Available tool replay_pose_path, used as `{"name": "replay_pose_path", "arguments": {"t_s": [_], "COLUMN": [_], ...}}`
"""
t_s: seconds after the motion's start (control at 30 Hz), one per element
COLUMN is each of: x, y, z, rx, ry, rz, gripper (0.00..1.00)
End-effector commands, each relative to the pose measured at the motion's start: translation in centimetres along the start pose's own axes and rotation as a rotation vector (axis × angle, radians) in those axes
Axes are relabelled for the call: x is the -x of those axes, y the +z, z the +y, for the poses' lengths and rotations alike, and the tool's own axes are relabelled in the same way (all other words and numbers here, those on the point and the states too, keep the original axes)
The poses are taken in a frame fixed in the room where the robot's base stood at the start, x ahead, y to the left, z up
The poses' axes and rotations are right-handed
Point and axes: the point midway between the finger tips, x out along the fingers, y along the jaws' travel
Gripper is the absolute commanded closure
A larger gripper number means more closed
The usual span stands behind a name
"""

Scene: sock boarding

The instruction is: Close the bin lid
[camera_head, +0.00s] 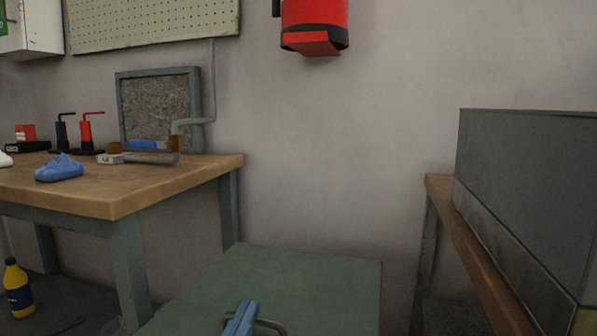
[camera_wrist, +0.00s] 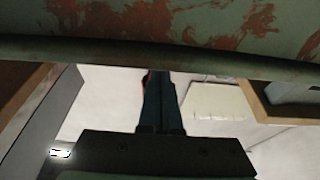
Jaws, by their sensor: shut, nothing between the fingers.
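The green bin lid (camera_head: 325,285) shows at the bottom centre of the head view, with a bent metal handle (camera_head: 270,326) near the lower edge of the picture. My gripper (camera_head: 247,304), with blue fingers, is shut and empty beside the handle, in front of the lid's green face. In the wrist view, a green, rust-patched surface (camera_wrist: 120,20) with a dark rim crosses the top. The fingertips (camera_wrist: 157,75) end close to that rim; I cannot tell whether they touch. The bin's body and the lid's hinge are hidden, so the lid's angle is unclear.
A wooden-topped workbench (camera_head: 175,185) stands left, holding a blue cloth-like item (camera_head: 60,169) and several tools. A large grey box (camera_head: 530,185) sits on a bench at right. A red wall-mounted object (camera_head: 314,25) hangs above. A yellow bottle (camera_head: 17,288) stands low at left.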

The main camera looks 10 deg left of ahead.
Motion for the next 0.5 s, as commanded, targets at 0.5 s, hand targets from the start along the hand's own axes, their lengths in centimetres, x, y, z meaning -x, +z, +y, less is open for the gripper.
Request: {"name": "replay_pose_path", "arguments": {"t_s": [0.5], "x": [0.9], "y": [2.2], "z": [0.0], "rx": [0.000], "ry": [0.000], "rz": [-0.008], "gripper": [1.00]}}
